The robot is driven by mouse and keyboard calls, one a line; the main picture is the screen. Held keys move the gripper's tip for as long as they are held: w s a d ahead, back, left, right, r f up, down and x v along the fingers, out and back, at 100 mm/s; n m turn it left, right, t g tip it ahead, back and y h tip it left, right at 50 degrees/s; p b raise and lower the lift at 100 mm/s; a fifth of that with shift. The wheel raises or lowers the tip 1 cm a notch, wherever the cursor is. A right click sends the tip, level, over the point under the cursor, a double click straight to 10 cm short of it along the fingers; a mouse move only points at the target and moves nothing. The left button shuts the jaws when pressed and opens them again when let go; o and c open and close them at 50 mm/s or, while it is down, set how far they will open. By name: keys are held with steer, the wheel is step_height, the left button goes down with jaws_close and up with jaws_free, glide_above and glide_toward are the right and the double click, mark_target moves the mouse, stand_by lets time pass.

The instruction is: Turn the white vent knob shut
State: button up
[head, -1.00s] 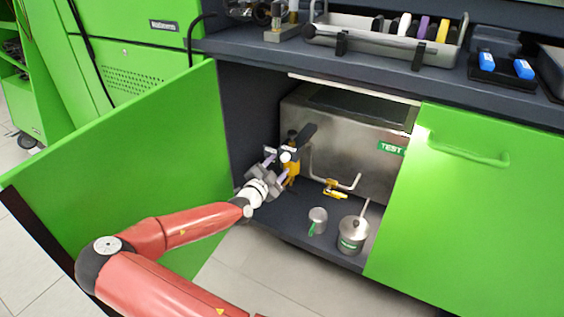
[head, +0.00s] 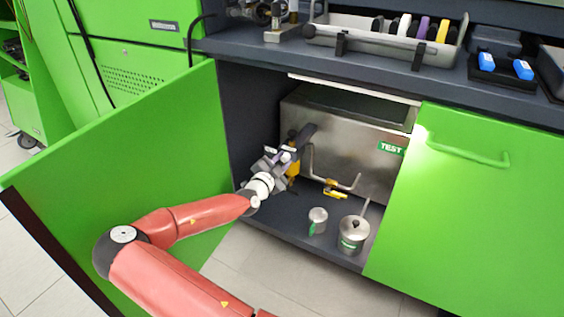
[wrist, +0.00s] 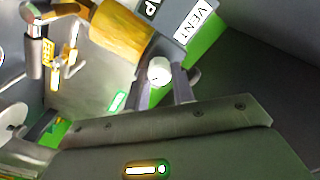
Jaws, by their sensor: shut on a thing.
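The white vent knob (wrist: 159,70) is round and sits beside a "VENT" label (wrist: 203,20) in the wrist view. My gripper (wrist: 166,78) is shut on the knob, with one finger on each side of it. In the head view my gripper (head: 283,157) is inside the open cabinet, at the left end of the metal tank (head: 365,155). The white knob shows there only as a small spot (head: 286,157) between the fingers. A yellow-orange body (wrist: 120,32) is just beyond the knob. I cannot tell how far the knob is turned.
A yellow-handled valve (head: 336,194), a small metal cup (head: 318,220) and a lidded pot (head: 352,235) are right of my gripper.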

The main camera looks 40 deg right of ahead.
steer(key=shift+f+b, duration=0.1)
steer(key=shift+b, duration=0.2)
steer(key=shift+n+b, duration=0.7)
steer(key=shift+n, duration=0.4)
steer(key=n+b, duration=0.1)
steer(key=n, duration=0.2)
steer(key=shift+n+b, duration=0.3)
steer(key=shift+b, duration=0.05)
steer(key=n+b, duration=0.1)
steer(key=n, duration=0.2)
steer(key=shift+n, duration=0.3)
steer(key=n+b, duration=0.1)
steer(key=n, duration=0.2)
steer(key=shift+w+n, duration=0.1)
steer(key=shift+n, duration=0.3)
steer(key=n, duration=0.5)
steer(key=shift+a, duration=0.1)
steer(key=n, duration=0.5)
steer(key=shift+n, duration=0.3)
